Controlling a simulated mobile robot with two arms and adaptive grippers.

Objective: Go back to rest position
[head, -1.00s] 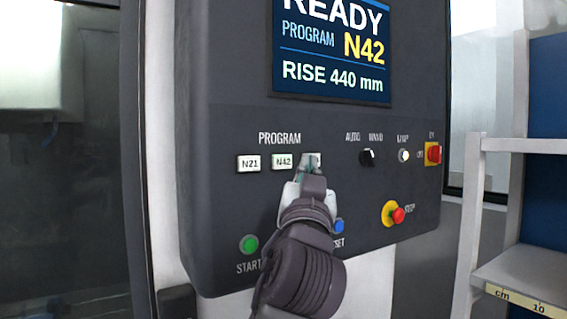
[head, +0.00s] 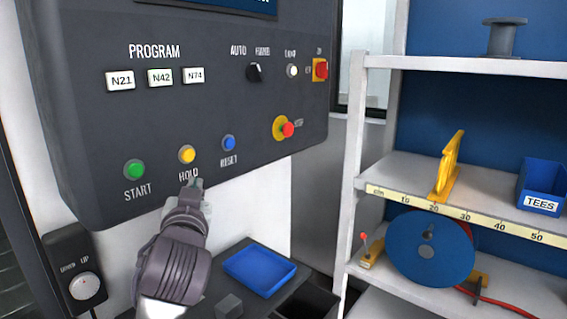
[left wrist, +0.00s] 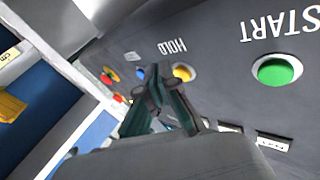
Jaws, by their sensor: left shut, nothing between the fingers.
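My left gripper (head: 192,190) is shut and empty, just below the lower edge of the control panel (head: 100,130) in the head view. In the left wrist view its fingers (left wrist: 160,85) are together in front of the panel, near the yellow HOLD button (left wrist: 184,73) and green START button (left wrist: 277,70). In the head view the N21 (head: 120,80), N42 (head: 160,77) and N74 (head: 193,75) program buttons are uncovered. The blue RESET button (head: 229,143) is to the right of HOLD. My right gripper is not in view.
A blue tray (head: 260,271) and a grey block (head: 229,305) lie below the panel. At right stands a shelf (head: 400,170) with a yellow bracket (head: 449,170), a blue TEES bin (head: 541,190) and a blue reel (head: 425,250). A round knob (head: 84,287) is at lower left.

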